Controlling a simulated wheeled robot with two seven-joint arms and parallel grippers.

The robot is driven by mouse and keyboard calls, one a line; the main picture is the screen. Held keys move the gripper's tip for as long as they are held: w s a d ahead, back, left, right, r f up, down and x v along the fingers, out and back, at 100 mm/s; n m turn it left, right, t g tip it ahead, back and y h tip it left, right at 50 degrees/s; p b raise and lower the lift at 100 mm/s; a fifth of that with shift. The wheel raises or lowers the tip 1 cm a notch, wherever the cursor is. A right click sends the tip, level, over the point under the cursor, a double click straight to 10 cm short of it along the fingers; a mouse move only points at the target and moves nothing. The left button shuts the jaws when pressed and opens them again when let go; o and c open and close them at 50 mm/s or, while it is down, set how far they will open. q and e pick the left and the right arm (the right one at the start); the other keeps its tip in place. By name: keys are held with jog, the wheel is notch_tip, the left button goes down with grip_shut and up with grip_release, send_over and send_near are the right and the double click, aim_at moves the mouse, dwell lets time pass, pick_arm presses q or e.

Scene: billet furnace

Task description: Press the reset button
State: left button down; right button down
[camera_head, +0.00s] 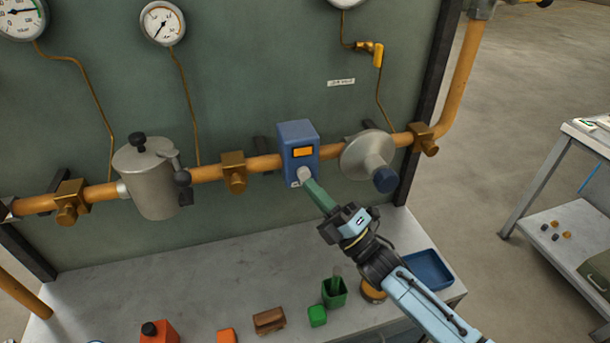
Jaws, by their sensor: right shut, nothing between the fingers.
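A blue box (298,138) with an orange display (302,152) sits on the orange pipe in the middle of the view. A pale round button (304,173) is low on its front, partly covered by my fingertips. My right gripper (308,184) comes up from the lower right, its greenish fingers shut and empty. The fingertips are at the button; I cannot tell whether they touch it or stop just short. My left gripper is not in view.
Below, the bench (190,275) holds small orange, brown and green items and a blue tray (428,270).

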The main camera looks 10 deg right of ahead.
jog(key=shift+w, duration=0.2)
dwell(0.5)
jog(key=shift+w+b, duration=0.3)
jog(key=shift+w+b, duration=0.4)
jog(key=shift+w, duration=0.1)
dwell(0.7)
jog(key=shift+s, duration=0.1)
jog(key=shift+s+p, duration=0.5)
jog(key=shift+s, duration=0.35)
jog(key=s+p, duration=0.2)
jog(key=s, duration=0.3)
jog(key=shift+d, duration=0.1)
